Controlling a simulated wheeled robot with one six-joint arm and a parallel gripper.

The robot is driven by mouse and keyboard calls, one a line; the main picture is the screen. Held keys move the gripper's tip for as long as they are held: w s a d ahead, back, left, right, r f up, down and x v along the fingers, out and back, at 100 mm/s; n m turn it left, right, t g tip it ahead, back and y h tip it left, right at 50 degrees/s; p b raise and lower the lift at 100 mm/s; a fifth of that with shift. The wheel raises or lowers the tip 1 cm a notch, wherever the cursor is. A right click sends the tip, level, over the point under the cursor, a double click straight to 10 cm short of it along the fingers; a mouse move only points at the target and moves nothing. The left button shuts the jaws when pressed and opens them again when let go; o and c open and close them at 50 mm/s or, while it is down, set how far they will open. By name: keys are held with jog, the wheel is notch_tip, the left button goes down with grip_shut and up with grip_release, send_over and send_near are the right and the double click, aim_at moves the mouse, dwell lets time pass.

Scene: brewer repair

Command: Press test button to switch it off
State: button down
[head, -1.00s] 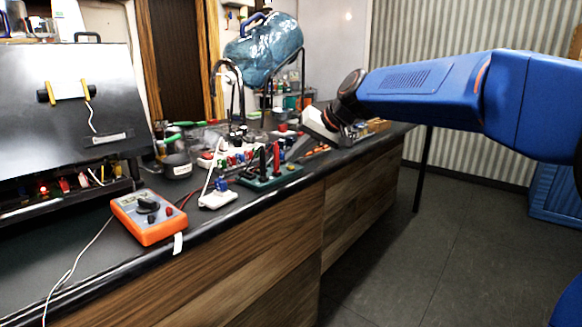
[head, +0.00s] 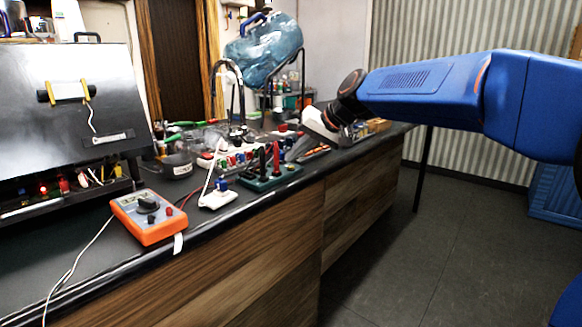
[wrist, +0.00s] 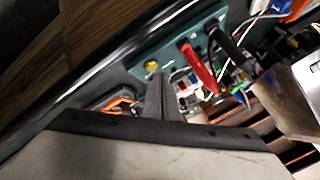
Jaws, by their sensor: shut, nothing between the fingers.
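My gripper (head: 297,149) is shut and empty. It is low over the far right part of the bench, just right of a green board (head: 285,178). In the wrist view its closed dark fingers (wrist: 160,97) point toward the edge of the green board (wrist: 133,62). A small round yellow knob or button (wrist: 151,65) sits on that board, close ahead of the fingertips and seemingly apart from them. I cannot tell for certain which part is the test button. A red light (head: 43,188) glows under the black panel at left.
Red and black probes (head: 276,158) stand upright on the green board. An orange multimeter (head: 149,217) and a white socket block (head: 218,199) lie near the bench's front edge. A tap (head: 229,90) and cluttered parts stand behind. The floor in front is clear.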

jog(key=shift+f, duration=0.1)
dwell(0.3)
jog(key=shift+f, duration=0.35)
jog(key=shift+r, duration=0.45)
dwell(0.4)
notch_tip(320, 180, up, 6)
dwell(0.7)
